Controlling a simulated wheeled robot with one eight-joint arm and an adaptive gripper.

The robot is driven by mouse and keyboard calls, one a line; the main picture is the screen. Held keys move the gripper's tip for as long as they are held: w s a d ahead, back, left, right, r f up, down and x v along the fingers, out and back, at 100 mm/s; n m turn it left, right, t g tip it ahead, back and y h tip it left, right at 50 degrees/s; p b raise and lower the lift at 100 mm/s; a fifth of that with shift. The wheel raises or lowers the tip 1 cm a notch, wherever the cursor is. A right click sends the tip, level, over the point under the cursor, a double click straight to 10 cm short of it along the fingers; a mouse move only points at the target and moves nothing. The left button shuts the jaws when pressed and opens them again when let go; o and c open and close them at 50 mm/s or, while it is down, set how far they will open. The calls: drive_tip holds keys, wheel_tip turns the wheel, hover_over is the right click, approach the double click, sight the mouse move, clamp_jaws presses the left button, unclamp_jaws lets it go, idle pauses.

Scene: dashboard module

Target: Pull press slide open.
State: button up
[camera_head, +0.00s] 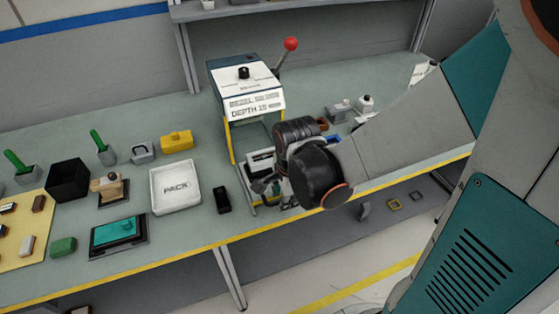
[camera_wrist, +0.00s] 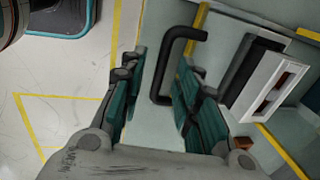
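The press (camera_head: 246,88) is a white and dark-blue box on yellow-edged legs, with a red-knobbed lever (camera_head: 290,44). Its slide (camera_head: 260,163) sits low between the legs, partly hidden by my arm. In the wrist view a black U-shaped handle (camera_wrist: 157,75) stands ahead of my gripper (camera_wrist: 160,92). The white slide part (camera_wrist: 268,85) with a dark recess is to its right. My gripper is open, with one green finger on each side of the handle's long bar. The right finger overlaps part of the handle; contact cannot be told. In the head view my wrist hides most of the fingers.
A white PACK tray (camera_head: 174,209), a black phone-like block (camera_head: 222,200) and a yellow block (camera_head: 177,140) lie left of the press. Small fixtures (camera_head: 350,108) stand behind my arm. The bench's yellow front edge (camera_head: 190,254) runs close by, with floor beyond.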

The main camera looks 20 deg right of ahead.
drive_tip(key=shift+r, duration=0.1)
wheel_tip(320, 180, up, 12)
drive_tip(key=s, duration=0.2)
drive_tip(key=shift+s+f, duration=0.2)
drive_tip(key=shift+f, duration=0.05)
idle(0.3)
drive_tip(key=s+r+n+t, duration=0.4)
drive_tip(key=n+t, duration=0.1)
drive_tip(key=n, duration=1.3)
drive_tip(key=shift+s+d+r, duration=0.25)
drive_tip(key=shift+r, duration=0.15)
idle(1.2)
